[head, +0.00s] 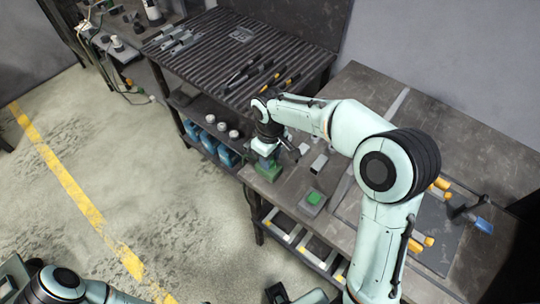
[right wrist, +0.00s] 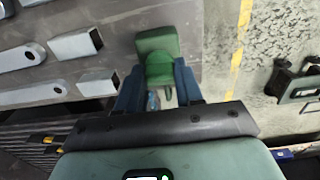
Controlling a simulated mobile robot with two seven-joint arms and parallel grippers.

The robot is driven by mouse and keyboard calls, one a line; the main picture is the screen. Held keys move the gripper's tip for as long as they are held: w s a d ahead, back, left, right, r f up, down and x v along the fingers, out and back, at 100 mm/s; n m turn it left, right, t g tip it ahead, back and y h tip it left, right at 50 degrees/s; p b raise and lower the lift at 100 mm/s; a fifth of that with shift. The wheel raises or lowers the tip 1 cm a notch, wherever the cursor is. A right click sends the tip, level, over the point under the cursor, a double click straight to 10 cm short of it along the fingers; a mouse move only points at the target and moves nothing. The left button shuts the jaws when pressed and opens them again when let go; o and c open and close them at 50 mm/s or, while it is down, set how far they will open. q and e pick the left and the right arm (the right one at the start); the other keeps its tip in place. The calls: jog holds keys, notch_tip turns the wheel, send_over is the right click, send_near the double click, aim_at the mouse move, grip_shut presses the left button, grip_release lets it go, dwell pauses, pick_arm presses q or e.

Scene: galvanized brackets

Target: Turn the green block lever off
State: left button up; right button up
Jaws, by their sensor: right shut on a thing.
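The green block (head: 268,171) stands near the left edge of the grey workbench in the head view. My right gripper (head: 267,152) is directly over it, pointing down. In the right wrist view the block's green base (right wrist: 156,40) shows beyond the fingers. Its rounded green lever (right wrist: 159,67) sits between the two dark blue fingers of the right gripper (right wrist: 158,80), which are shut on it. The lever's lower part is hidden by the gripper. Part of my left arm shows at the lower left of the head view, but I cannot make out its gripper.
A grey box with a green button (head: 313,199) sits nearby on the workbench (head: 335,110). A metal block (head: 319,163) lies right of the gripper. A ribbed table (head: 215,60) with tools stands behind. Open floor with a yellow line (head: 75,190) lies left.

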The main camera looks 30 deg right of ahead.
dwell(0.3)
jog(key=o, duration=1.1)
jog(key=shift+c, duration=0.2)
pick_arm(q)
jog(key=shift+w+r+p, duration=0.35)
jog(key=shift+r+p, duration=0.15)
jog(key=shift+r, duration=0.1)
jog(key=shift+w+r+p, duration=0.35)
jog(key=shift+r+p, duration=0.15)
jog(key=shift+r, duration=0.1)
pick_arm(e)
notch_tip(320, 180, up, 14)
jog(key=shift+f, duration=0.25)
jog(key=shift+f, duration=0.1)
